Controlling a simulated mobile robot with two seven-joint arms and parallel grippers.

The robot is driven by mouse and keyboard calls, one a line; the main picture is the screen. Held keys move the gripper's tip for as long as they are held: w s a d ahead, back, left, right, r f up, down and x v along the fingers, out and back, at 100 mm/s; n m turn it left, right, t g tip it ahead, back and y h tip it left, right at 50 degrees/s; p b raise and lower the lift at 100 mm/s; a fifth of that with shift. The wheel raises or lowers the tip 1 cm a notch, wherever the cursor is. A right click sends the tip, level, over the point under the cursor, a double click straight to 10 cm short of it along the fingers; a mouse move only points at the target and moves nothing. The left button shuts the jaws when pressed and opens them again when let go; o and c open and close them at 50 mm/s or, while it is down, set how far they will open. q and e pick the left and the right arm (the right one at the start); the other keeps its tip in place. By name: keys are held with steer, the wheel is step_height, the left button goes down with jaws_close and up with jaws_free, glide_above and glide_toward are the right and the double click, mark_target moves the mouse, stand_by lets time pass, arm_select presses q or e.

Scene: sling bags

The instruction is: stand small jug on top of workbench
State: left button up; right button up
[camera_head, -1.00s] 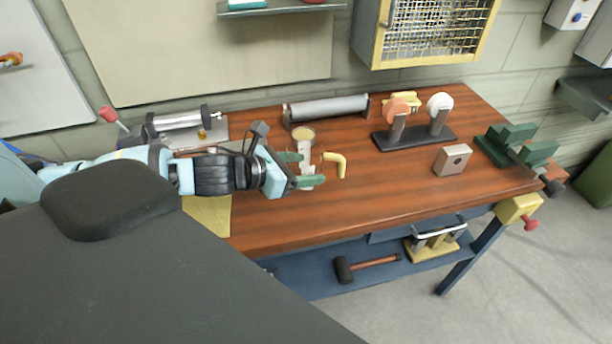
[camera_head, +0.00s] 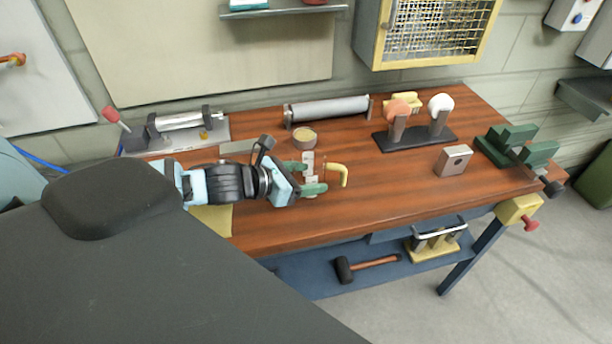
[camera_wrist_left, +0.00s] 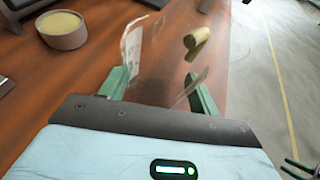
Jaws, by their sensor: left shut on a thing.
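The small jug (camera_wrist_left: 133,50) looks clear as glass, with a pale marked strip and a yellow handle (camera_head: 338,174). My left gripper (camera_head: 309,182) is shut on it, with one green finger on either side. In the left wrist view the clear wall shows between the fingertips (camera_wrist_left: 160,88), and the handle (camera_wrist_left: 197,38) points away from me. The jug is over the wooden workbench (camera_head: 400,190); I cannot tell whether its base touches the top. Green tips at the lower right corner of the left wrist view may be my right gripper (camera_wrist_left: 300,167).
A round tin (camera_head: 304,139) stands just behind the jug. A grey roller (camera_head: 327,108), a black stand with two discs (camera_head: 413,140), a metal block (camera_head: 453,160) and a green vise (camera_head: 517,145) are farther off. Bare wood lies right of the jug.

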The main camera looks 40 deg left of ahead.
arm_select(q)
steer(key=shift+f, duration=0.1)
steer(key=shift+f, duration=0.1)
steer(key=o, duration=1.1)
